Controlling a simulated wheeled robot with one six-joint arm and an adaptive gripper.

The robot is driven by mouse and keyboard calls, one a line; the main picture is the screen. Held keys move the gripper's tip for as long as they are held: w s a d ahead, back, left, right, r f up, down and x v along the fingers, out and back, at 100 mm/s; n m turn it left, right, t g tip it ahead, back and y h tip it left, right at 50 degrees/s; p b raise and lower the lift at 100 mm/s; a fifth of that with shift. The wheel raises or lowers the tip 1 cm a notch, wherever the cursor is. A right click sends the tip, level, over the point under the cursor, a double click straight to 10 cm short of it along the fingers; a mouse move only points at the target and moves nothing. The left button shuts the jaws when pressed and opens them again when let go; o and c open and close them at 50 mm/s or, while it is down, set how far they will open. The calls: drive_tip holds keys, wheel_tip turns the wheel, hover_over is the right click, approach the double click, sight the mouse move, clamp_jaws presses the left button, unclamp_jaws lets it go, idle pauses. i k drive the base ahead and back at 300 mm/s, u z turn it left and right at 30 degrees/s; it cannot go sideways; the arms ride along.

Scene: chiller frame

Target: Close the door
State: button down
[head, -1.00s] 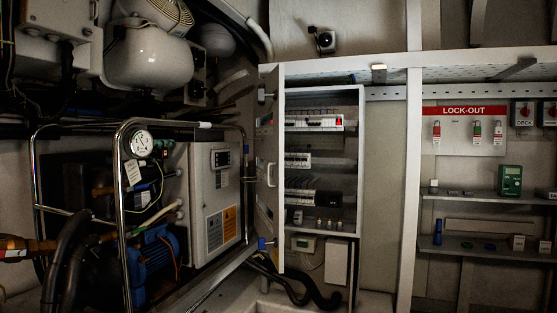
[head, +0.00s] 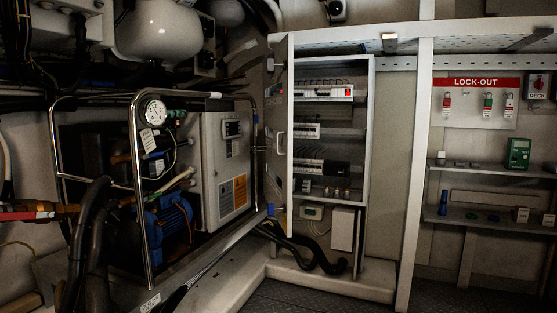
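The cabinet door (head: 279,130) stands open in the head view, swung out on the left side of the electrical cabinet (head: 366,150). I see it at a steep angle, with a pale handle (head: 281,143) on its face. The open cabinet shows rows of breakers (head: 322,91) and a shelf with small parts near its bottom. My gripper is not in view, and nothing is seen touching the door.
A chiller unit in a tubular metal frame (head: 138,190) stands left of the door. Black hoses (head: 305,252) lie on a pale ledge below the cabinet. A white post (head: 417,170) and lock-out shelves (head: 490,219) are to the right. Dark floor shows at the bottom right.

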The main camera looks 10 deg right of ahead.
sight(277, 109)
drive_tip(key=u, duration=0.25)
drive_tip(key=k, duration=0.25)
drive_tip(key=z, duration=0.7)
drive_tip(key=i, duration=1.15)
drive_tip(key=u, duration=0.65)
